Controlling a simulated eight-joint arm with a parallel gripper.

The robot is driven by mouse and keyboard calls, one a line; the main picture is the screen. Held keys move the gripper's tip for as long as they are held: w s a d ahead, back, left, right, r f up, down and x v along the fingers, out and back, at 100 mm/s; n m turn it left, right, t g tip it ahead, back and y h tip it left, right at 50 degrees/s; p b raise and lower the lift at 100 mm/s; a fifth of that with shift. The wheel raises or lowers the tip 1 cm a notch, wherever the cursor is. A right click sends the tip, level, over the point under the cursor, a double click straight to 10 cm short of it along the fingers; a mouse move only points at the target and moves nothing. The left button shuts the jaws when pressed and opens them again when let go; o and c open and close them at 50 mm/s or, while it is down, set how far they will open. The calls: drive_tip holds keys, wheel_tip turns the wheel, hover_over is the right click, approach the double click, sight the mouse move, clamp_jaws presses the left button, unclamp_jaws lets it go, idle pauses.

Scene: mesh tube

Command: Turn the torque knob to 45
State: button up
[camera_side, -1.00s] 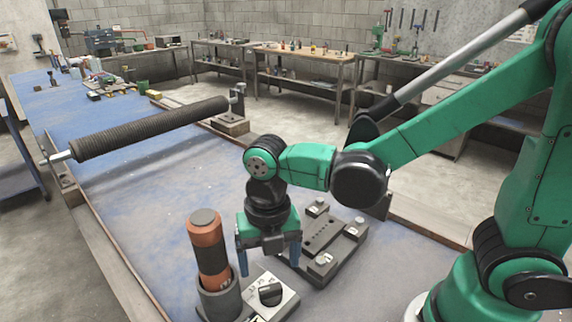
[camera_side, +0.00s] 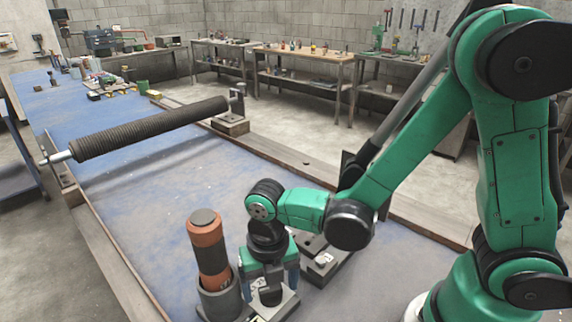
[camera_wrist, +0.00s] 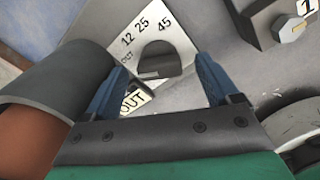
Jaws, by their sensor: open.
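The torque knob (camera_wrist: 160,60) is a dark round knob with a raised grip on a pale dial plate (camera_wrist: 143,32) marked OUT, 12, 25 and 45. I cannot tell for sure which mark it points to. My gripper (camera_wrist: 160,68) is open, with one blue finger on each side of the knob; contact is unclear. In the side view my gripper (camera_side: 268,283) is low over the knob's base and partly hides the knob.
An orange and dark cylinder (camera_side: 208,248) stands in a grey holder (camera_side: 219,299) close to the left of my gripper. A dark fixture plate (camera_side: 322,268) lies behind to the right. A long mesh roller (camera_side: 150,130) spans the blue table (camera_side: 150,215), which is clear in the middle.

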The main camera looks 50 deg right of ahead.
clamp_jaws()
drive_tip(key=shift+m, duration=0.3)
drive_tip(key=m, duration=1.1)
drive_tip(key=shift+m, duration=0.4)
drive_tip(key=m, duration=0.6)
drive_tip(key=shift+w, duration=0.1)
drive_tip(key=m, duration=0.5)
drive_tip(key=shift+m, duration=0.3)
unclamp_jaws()
